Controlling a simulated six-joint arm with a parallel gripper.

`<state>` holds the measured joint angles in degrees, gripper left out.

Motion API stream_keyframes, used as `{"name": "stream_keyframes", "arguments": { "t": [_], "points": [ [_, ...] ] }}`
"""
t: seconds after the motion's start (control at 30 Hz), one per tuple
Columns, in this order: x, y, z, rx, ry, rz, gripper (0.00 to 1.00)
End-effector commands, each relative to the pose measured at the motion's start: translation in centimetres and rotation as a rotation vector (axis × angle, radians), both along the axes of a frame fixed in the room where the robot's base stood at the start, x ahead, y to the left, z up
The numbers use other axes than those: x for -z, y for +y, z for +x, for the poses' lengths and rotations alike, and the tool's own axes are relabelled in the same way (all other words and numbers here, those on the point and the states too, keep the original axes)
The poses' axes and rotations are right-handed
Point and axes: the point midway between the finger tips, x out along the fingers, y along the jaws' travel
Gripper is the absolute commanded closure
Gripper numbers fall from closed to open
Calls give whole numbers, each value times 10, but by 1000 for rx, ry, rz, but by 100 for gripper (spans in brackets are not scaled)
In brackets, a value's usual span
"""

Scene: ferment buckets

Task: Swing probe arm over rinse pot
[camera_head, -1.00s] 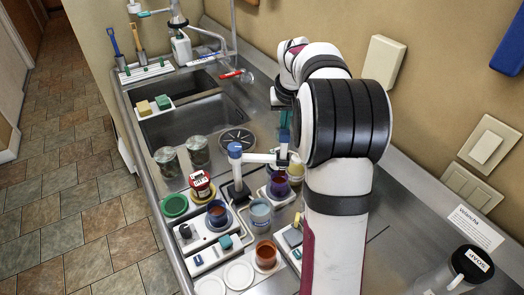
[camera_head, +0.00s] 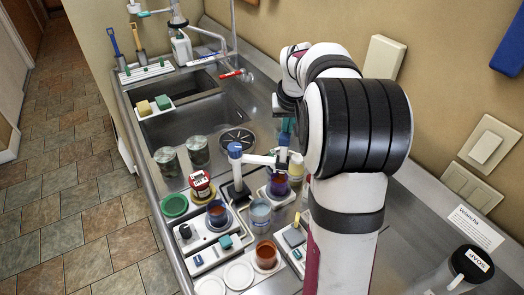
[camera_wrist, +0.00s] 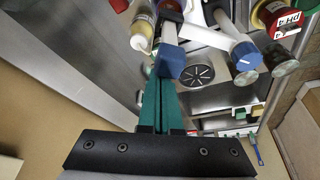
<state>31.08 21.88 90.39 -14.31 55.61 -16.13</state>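The probe arm is a white bar (camera_head: 258,158) that reaches right from a blue-capped post (camera_head: 235,151). Its free end carries an upright holder with a blue cap (camera_head: 283,139), above or close to a dark purple pot (camera_head: 278,187). In the wrist view the blue cap (camera_wrist: 169,64) sits right at the tips of my gripper (camera_wrist: 157,80). The teal fingers lie together with only a thin line between them. They look shut, against or beside the cap; whether they touch it is unclear. Which pot is the rinse pot cannot be told; a pale blue pot (camera_head: 260,213) stands left of the purple one.
A red-and-yellow jar (camera_head: 201,186), a blue-rimmed brown pot (camera_head: 217,212), an orange-brown pot (camera_head: 266,254) and white lids crowd the counter. A pale bottle (camera_head: 296,166) stands right of the probe end. The sink (camera_head: 195,122) lies beyond, and the wall is close on the right.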

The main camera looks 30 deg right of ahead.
Motion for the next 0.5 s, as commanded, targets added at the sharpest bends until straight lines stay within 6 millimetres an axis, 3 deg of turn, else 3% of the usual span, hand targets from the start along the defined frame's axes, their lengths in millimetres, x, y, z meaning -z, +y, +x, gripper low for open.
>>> {"name": "stream_keyframes", "arguments": {
  "t": [0.5],
  "points": [
    [0, 7, -11, 0, 0, 1, 100]
  ]
}}
